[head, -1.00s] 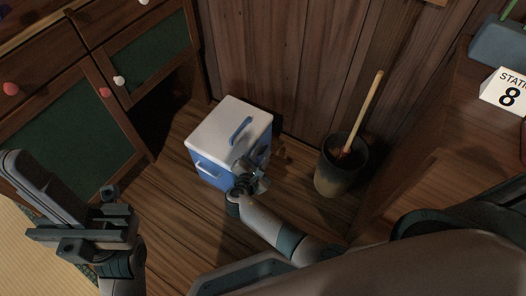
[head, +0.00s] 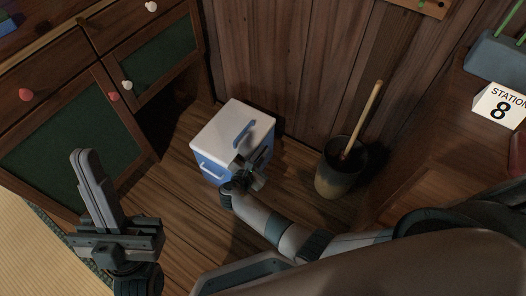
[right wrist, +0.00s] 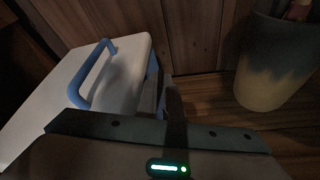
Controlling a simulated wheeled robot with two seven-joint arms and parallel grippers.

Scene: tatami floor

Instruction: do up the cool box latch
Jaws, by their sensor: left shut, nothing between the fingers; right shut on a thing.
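The cool box (head: 212,169) is blue with a white lid (head: 226,125) and stands on the wooden floor; the lid looks closed. A blue handle (head: 243,133) lies on the lid, and it also shows in the right wrist view (right wrist: 88,75). My right gripper (head: 252,166) is at the box's right-hand side, just below the lid edge. It is shut on the latch, which is mostly hidden by the fingers; I cannot tell its angle. In the right wrist view the dark fingers (right wrist: 163,95) are against that side. My left gripper (head: 88,160) is shut and empty, away from the box.
A dark pot (head: 338,177) with a wooden-handled tool stands right of the box. A cabinet (head: 62,150) is at left, a plank wall behind. A desk with a station 8 sign (head: 500,105) is at right. Floor left of the box is clear.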

